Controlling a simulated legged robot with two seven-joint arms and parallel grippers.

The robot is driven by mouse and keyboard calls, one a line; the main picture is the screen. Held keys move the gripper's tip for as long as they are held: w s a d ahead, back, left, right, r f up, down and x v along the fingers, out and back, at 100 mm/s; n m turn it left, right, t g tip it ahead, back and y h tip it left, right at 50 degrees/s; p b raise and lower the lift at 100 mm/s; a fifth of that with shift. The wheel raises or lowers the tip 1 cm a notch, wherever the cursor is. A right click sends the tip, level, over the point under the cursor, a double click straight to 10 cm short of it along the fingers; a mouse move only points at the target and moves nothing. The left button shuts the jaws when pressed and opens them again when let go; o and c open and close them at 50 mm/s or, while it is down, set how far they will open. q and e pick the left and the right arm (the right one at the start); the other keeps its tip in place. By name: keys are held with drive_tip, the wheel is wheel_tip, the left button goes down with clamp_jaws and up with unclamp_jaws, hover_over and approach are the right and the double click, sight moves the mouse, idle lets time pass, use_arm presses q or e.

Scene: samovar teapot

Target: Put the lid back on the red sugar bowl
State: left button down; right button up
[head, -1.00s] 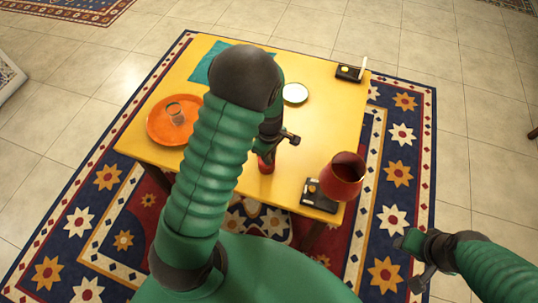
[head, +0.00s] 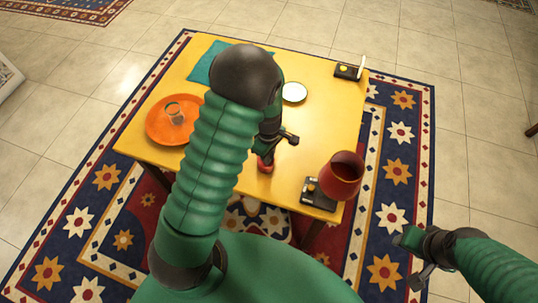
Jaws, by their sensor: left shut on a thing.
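My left gripper (head: 271,150) is over the front middle of the yellow table (head: 318,110), partly hidden by my own arm. It is shut on a small red thing (head: 264,165), which seems to be the lid; its shape is mostly covered. A red open-topped vessel (head: 342,177) with a dark inside, possibly the sugar bowl, is at the table's front right corner. It is right of my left gripper and apart from it. My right gripper (head: 411,260) is off the table at the lower right, with its fingers apart and nothing between them.
A black box (head: 318,194) is beside the red vessel; another (head: 347,72) is at the far right corner. An orange plate (head: 158,128) with a glass (head: 175,113), a teal cloth (head: 205,66) and a white saucer (head: 294,92) are on the table. The right middle is clear.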

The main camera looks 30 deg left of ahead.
idle(0.4)
use_arm(q)
drive_tip(key=c, duration=1.4)
unclamp_jaws()
drive_tip(key=o, duration=0.5)
drive_tip(key=shift+r, duration=0.1)
wheel_tip(320, 180, up, 7)
drive_tip(key=p, duration=0.7)
drive_tip(key=shift+c, duration=0.6)
